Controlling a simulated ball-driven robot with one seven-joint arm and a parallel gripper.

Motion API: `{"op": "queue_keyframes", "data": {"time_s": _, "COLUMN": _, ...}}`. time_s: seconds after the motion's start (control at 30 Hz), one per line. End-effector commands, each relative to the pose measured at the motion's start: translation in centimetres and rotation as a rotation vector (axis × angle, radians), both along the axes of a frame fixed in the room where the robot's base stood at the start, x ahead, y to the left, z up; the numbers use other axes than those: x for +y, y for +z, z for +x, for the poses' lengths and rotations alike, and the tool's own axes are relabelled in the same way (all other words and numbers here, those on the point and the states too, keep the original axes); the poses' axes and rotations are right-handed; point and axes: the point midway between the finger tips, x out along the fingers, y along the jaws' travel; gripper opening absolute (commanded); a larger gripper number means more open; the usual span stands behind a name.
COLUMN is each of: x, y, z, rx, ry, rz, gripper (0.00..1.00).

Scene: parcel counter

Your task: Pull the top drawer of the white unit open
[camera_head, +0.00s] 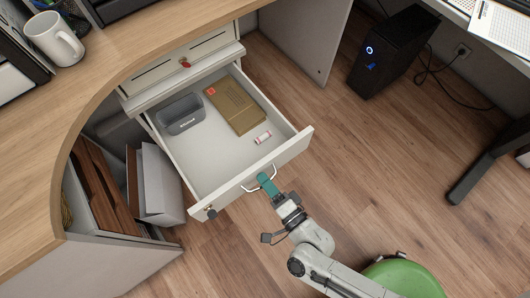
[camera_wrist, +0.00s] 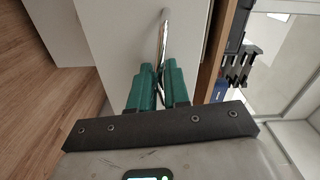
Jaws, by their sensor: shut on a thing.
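A drawer of the white unit stands far out from under the counter; its front panel (camera_head: 285,155) is well away from the unit (camera_head: 150,92). A metal bow handle (camera_head: 247,189) is on the outside of that front. My gripper (camera_head: 267,182) has its teal fingers shut on the handle. In the wrist view, the handle (camera_wrist: 162,35) runs between the fingers (camera_wrist: 157,88), in front of the white drawer front (camera_wrist: 120,38).
A flat white front with a red tab (camera_head: 185,63) sits above the open drawer, under the wooden counter (camera_head: 130,35). A mug (camera_head: 54,38) stands on the counter. A black computer tower (camera_head: 392,50) is on the floor at upper right. The wooden floor (camera_head: 380,170) right of the drawer is clear.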

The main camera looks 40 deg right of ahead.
Motion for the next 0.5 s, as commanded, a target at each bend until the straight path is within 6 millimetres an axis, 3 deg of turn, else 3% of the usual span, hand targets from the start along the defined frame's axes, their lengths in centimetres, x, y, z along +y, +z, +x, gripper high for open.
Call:
{"op": "queue_keyframes", "data": {"time_s": 0.1, "x": -0.03, "y": -0.67, "z": -0.33, "rx": 0.016, "ry": 0.003, "rz": -0.004, "gripper": 0.0}}
{"op": "queue_keyframes", "data": {"time_s": 0.13, "x": -0.02, "y": -0.67, "z": -0.33, "rx": 0.016, "ry": 0.003, "rz": -0.004, "gripper": 0.17}}
{"op": "queue_keyframes", "data": {"time_s": 0.27, "x": -0.01, "y": -0.56, "z": -0.27, "rx": 0.013, "ry": 0.002, "rz": -0.003, "gripper": 0.29}}
{"op": "queue_keyframes", "data": {"time_s": 0.5, "x": 0.01, "y": -0.31, "z": -0.23, "rx": 0.007, "ry": 0.002, "rz": -0.001, "gripper": 0.29}}
